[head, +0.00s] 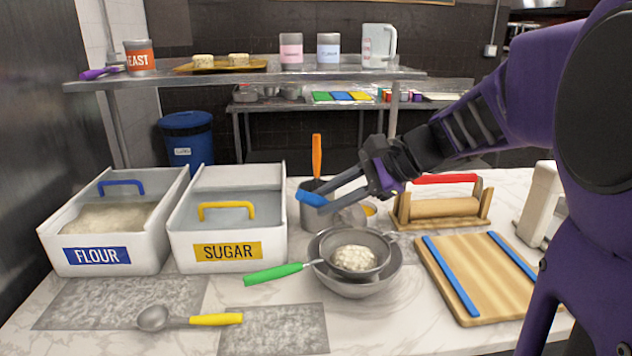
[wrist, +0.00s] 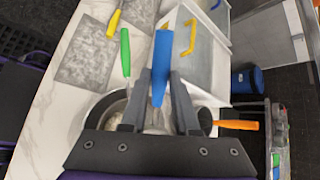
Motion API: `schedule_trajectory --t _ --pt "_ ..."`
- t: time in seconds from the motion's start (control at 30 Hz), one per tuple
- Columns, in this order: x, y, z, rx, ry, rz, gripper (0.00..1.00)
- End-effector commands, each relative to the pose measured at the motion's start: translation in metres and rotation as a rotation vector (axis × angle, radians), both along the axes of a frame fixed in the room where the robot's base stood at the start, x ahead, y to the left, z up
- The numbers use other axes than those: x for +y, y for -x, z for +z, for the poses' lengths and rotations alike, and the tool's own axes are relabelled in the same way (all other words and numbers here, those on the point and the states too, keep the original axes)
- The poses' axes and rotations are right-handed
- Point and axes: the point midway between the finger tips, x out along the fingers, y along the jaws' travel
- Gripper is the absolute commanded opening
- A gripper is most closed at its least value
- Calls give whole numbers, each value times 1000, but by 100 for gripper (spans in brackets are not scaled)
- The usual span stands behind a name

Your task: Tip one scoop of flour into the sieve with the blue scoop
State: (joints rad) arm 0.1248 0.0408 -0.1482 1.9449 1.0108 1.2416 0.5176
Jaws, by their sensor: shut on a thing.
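My gripper (head: 338,192) is shut on the blue scoop (head: 312,199) by its handle, above and behind the sieve. The blue handle (wrist: 161,65) shows between the fingers in the wrist view. Fingers hide part of the scoop; whether its bowl holds flour I cannot tell. The sieve (head: 383,250), with a green handle (head: 272,273) pointing left, sits over a metal bowl (head: 372,287). A whitish heap of flour (head: 354,258) lies in the sieve. The white flour bin (head: 50,240) stands at the left with flour inside; its blue-handled lid (head: 121,186) is at its back.
The sugar bin (head: 180,250) stands beside the flour bin. A yellow-handled spoon (head: 190,319) lies on grey mats in front. A metal pot with an orange-handled tool (head: 317,156) stands behind the sieve. A rolling pin rack (head: 442,208) and a wooden board (head: 470,270) are at right.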

Motion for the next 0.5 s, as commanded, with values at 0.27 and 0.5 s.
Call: schedule_trajectory --t 0.27,0.5 --pt "1 0 14 57 138 3 0" --pt "2 0 16 124 323 9 0"
